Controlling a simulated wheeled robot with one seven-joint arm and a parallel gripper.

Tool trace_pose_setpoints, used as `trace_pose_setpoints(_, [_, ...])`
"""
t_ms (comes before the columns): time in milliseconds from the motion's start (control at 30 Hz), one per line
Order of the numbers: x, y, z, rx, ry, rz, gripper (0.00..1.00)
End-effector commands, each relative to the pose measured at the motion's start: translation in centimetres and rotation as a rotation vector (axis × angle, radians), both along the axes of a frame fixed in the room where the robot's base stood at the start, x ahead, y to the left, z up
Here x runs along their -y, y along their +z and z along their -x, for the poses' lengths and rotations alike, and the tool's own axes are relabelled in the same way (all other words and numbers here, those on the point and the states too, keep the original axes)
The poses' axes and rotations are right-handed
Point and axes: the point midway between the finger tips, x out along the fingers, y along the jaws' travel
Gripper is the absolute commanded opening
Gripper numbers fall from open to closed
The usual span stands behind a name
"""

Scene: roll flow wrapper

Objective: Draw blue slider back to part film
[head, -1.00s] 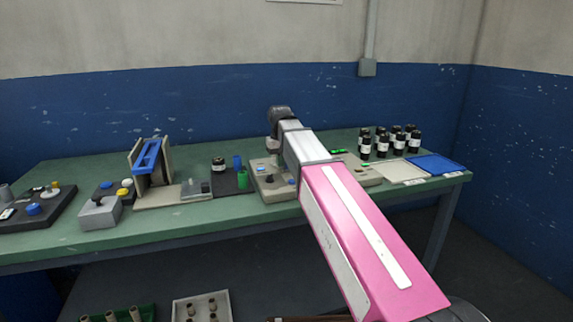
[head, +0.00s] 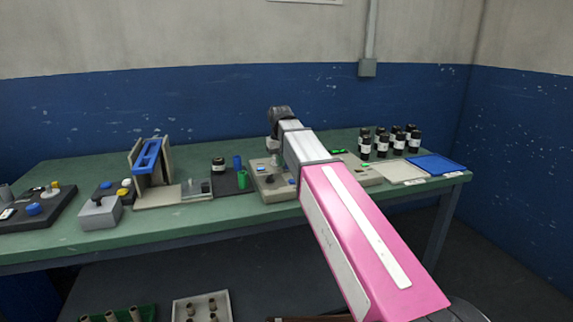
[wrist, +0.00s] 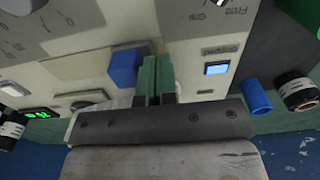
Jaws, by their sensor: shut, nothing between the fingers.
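The blue slider (wrist: 125,66) shows in the wrist view as a blue block on a pale panel, left of my gripper's fingers. My gripper (wrist: 157,66) has its two greenish fingers shut together with nothing between them. The fingers are right beside the slider's right side; I cannot tell whether they touch it. In the head view my gripper is over the pale control unit (head: 268,187) in the middle of the bench, largely hidden by my arm. I cannot make out the slider surely there. No film is clearly visible at the fingers.
A blue lit button (wrist: 216,69), a blue cylinder (wrist: 257,97) and a dark jar (wrist: 297,92) lie right of the fingers in the wrist view. On the green bench, a blue-framed stand (head: 148,157) is at left. Several dark bottles (head: 382,146) and a blue tray (head: 437,165) are at right.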

Motion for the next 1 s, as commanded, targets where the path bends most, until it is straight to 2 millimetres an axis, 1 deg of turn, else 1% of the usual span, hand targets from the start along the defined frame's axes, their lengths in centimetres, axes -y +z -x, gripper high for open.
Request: trace_pose_setpoints(1000, [4.8, 0.0, -1.4, 0.000, -0.001, 0.000, 0.00])
